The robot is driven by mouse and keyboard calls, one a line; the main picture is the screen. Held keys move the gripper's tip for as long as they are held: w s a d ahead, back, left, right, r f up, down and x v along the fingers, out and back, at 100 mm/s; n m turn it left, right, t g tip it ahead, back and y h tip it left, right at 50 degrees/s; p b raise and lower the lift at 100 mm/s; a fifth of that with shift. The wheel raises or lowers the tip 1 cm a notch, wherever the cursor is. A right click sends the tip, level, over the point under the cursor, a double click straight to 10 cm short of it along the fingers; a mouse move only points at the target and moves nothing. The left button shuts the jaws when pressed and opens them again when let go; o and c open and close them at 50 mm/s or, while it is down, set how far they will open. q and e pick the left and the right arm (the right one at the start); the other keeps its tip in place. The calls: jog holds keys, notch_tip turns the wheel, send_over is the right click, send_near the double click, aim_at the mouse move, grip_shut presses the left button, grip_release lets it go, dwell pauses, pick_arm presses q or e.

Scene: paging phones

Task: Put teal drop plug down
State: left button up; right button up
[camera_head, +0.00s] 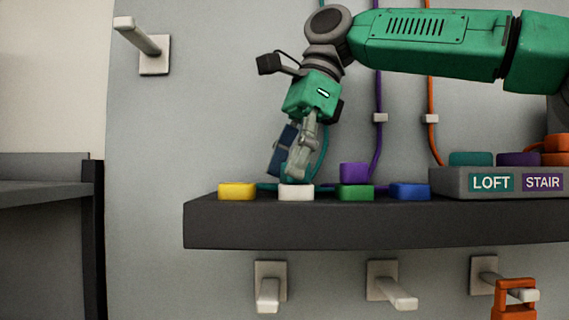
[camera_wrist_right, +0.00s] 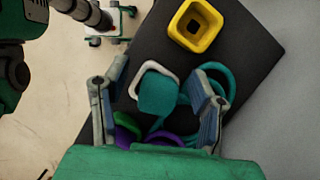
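The teal drop plug (camera_wrist_right: 158,93) sits at the white block (camera_wrist_right: 165,68) in the right wrist view, covering part of it. In the head view the white block (camera_head: 296,192) is on the dark shelf, and only a little teal shows above it between my fingers. My right gripper (camera_head: 295,172) points down over the white block. In the right wrist view its fingers (camera_wrist_right: 160,75) are spread on either side of the plug, with visible gaps. Whether the plug is fully seated is hidden. My left gripper is not in view.
A yellow block (camera_head: 237,191) is left of the white one. A purple plug (camera_head: 354,172) on a green block (camera_head: 356,193) and a blue block (camera_head: 410,191) are to the right. A grey LOFT/STAIR box (camera_head: 447,182) stands farther right. Wall pegs (camera_head: 268,287) project below the dark shelf (camera_head: 330,225).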

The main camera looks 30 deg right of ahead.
jog(key=shift+s+d+r, duration=0.1)
jog(key=shift+d+r, duration=0.25)
jog(key=shift+d, duration=0.35)
jog(key=v, duration=1.1)
jog(key=shift+a+r, duration=0.2)
jog(key=shift+a, duration=0.15)
jog(key=shift+d, duration=0.15)
jog(key=shift+d+f, duration=0.1)
jog(key=shift+d, duration=0.25)
jog(key=shift+a, duration=0.25)
